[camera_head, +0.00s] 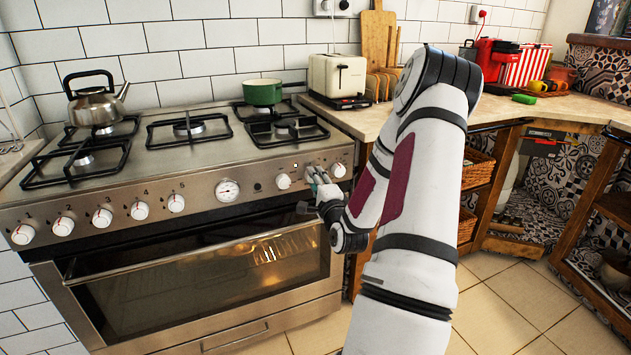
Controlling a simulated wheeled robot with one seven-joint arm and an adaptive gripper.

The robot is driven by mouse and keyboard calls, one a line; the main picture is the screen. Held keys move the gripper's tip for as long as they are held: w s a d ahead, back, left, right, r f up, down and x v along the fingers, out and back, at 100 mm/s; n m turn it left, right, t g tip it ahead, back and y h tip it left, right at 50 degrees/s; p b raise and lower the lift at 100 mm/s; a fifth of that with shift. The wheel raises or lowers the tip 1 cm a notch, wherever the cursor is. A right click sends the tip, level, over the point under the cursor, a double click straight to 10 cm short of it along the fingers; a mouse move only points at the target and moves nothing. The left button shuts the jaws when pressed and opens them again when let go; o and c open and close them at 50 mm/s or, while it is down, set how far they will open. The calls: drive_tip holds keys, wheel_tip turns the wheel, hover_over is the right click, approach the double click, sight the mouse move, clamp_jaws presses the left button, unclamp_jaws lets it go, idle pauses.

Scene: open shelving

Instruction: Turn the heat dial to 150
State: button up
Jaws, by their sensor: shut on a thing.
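A steel stove (188,225) has a front panel with a row of white dials. My gripper (314,177) reaches the right part of this panel and is shut on the heat dial, which my fingers mostly hide. The dial's pointer and the number it is set to cannot be read. One white dial (283,181) is just left of my gripper and another (339,170) is just right of it. A round gauge (228,190) is further left.
The oven door (200,285) is closed, with a bar handle (180,250) below the dials; light glows inside. A kettle (95,105) and a green pot (262,92) stand on the hob. A wooden counter (360,120) with a toaster (336,75) is at the right.

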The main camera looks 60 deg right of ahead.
drive_tip(key=o, duration=1.1)
drive_tip(key=shift+o, duration=0.2)
drive_tip(key=v, duration=0.7)
drive_tip(key=shift+s, duration=0.15)
drive_tip(key=shift+a+f, duration=0.1)
drive_tip(key=shift+a, duration=0.05)
